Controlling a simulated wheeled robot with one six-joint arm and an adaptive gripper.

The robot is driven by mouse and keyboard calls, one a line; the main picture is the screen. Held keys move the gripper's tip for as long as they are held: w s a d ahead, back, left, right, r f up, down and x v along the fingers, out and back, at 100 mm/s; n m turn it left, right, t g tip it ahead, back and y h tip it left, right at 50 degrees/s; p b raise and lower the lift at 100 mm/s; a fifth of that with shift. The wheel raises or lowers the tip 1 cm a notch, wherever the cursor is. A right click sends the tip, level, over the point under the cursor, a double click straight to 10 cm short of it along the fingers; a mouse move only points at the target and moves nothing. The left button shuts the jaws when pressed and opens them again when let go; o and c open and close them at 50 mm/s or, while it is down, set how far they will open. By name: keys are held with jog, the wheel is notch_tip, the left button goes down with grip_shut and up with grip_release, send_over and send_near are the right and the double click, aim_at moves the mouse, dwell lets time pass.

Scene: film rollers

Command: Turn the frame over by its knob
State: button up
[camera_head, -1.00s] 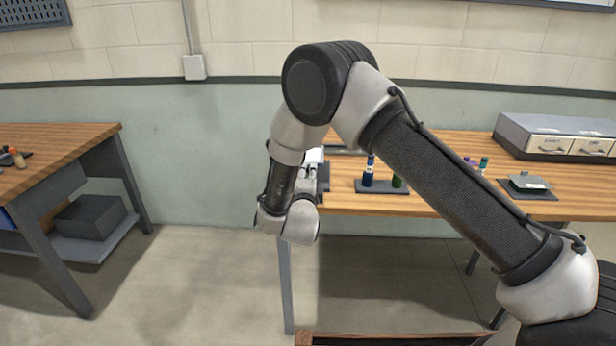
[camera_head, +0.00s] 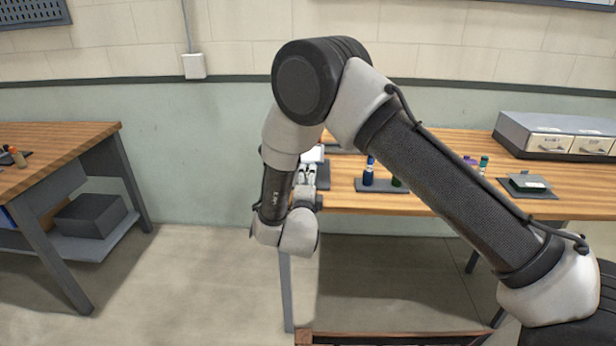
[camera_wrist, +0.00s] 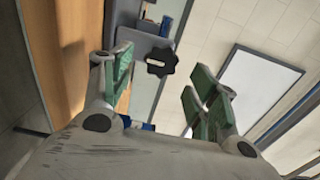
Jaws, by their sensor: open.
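A black lobed knob (camera_wrist: 161,61) shows in the wrist view, in front of a grey plate (camera_wrist: 133,37) that seems to belong to the frame. My gripper (camera_wrist: 161,72) is open, with its green-padded fingers on either side of the knob in the picture. Nothing is between the pads that I can see as held, and I cannot tell how far the knob is beyond them. In the head view my gripper is small and partly hidden by my wrist at the bench's left end. The frame's full outline is hidden there.
The wooden bench (camera_head: 440,150) carries a dark tray with blue and green rollers (camera_head: 370,172), a small dark mat with a green item (camera_head: 527,184), and a grey drawer cabinet (camera_head: 555,130). Another bench (camera_head: 60,145) stands left. Open floor (camera_head: 190,275) lies between them.

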jog(key=s, duration=0.8)
jog(key=shift+s, duration=0.2)
jog(key=shift+a, duration=0.1)
